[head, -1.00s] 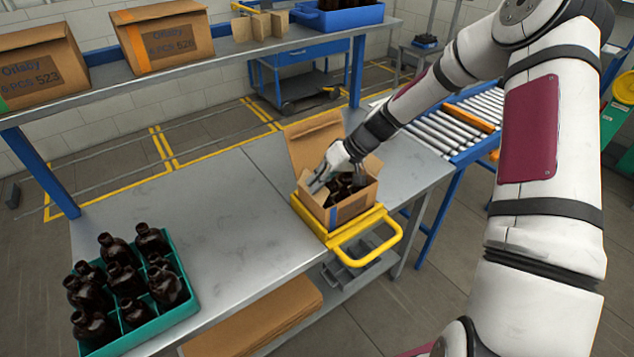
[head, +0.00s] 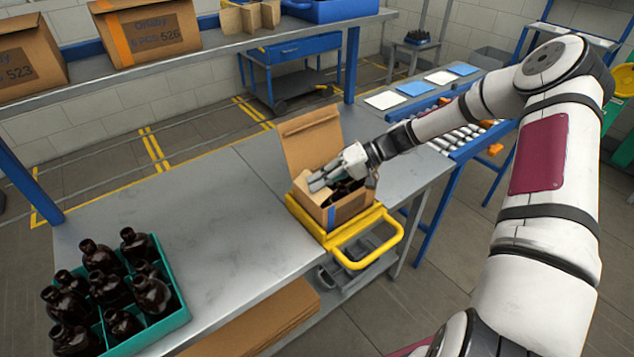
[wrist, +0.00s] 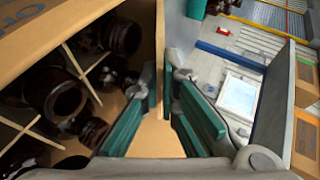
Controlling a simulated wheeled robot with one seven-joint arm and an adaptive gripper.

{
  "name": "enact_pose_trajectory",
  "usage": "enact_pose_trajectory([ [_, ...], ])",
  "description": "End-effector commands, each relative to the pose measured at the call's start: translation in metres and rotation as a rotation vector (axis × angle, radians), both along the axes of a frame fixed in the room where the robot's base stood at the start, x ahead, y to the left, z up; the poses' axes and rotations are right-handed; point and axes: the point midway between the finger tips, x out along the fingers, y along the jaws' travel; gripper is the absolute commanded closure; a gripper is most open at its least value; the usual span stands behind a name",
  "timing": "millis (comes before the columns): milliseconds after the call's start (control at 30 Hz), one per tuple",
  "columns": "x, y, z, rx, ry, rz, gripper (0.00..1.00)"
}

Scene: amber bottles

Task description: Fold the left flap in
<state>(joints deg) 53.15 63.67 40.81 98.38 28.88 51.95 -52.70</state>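The open cardboard box (head: 346,211) sits in a yellow holder on the bench, with dark bottles inside. Its tall back flap (head: 310,142) stands up. My gripper (head: 318,182) is over the box, its fingers pointing to the picture's left. In the wrist view my gripper (wrist: 166,88) has its two teal-padded fingers apart, with a narrow cardboard edge (wrist: 160,45) showing between them. I cannot tell whether either finger touches it. Bottles (wrist: 60,95) and crossed dividers show left of the fingers. The left flap cannot be told apart clearly in the head view.
The yellow holder (head: 368,239) has a handle jutting at the bench's front edge. A teal crate (head: 176,317) of amber bottles stands at the left. The bench (head: 205,225) between them is clear. A roller conveyor (head: 452,138) lies behind at right.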

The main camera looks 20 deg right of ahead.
Motion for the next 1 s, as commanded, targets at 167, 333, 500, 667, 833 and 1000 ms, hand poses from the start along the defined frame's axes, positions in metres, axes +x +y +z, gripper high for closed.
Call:
enact_pose_trajectory([
  [167, 0.000, 0.000, 0.000, 0.010, 0.003, -0.001, 1.00],
  [333, 0.000, 0.000, 0.000, 0.009, 0.003, -0.001, 1.00],
  [500, 0.000, 0.000, 0.000, 0.009, 0.003, -0.001, 0.79],
  [667, 0.000, 0.000, 0.000, 0.009, 0.003, 0.000, 0.76],
  [833, 0.000, -0.001, 0.000, 0.009, 0.003, -0.001, 0.76],
  [1000, -0.001, -0.015, 0.006, 0.007, 0.002, -0.005, 0.76],
])
